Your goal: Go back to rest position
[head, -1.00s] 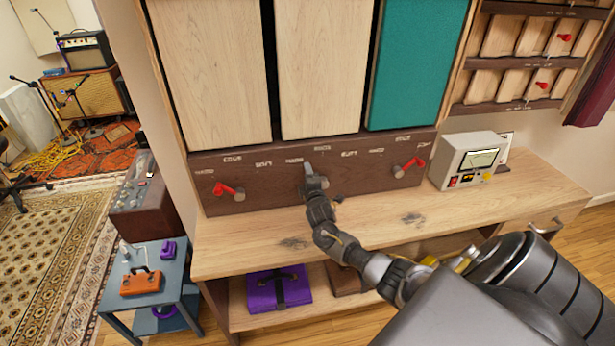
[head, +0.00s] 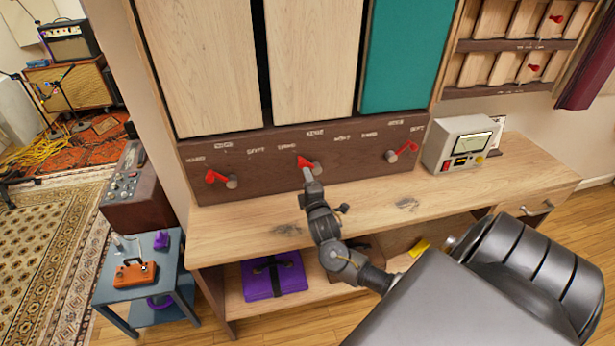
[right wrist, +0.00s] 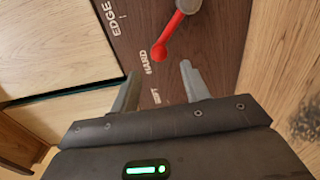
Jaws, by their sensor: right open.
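My right gripper (head: 308,176) is in front of the dark panel under the tall boards, just below the middle red lever (head: 305,163). In the right wrist view its two fingers (right wrist: 160,88) are apart with nothing between them. The middle red lever's ball end (right wrist: 158,52) lies beyond the fingertips in that view, apart from them. Its grey hub (head: 319,170) shows to the right of the red handle. My left gripper is not in view.
A left red lever (head: 218,178) and a right red lever (head: 402,151) are on the same panel. A wooden desk (head: 250,224) runs below, with a grey meter box (head: 440,150) at right. A blue side table (head: 118,292) stands at left.

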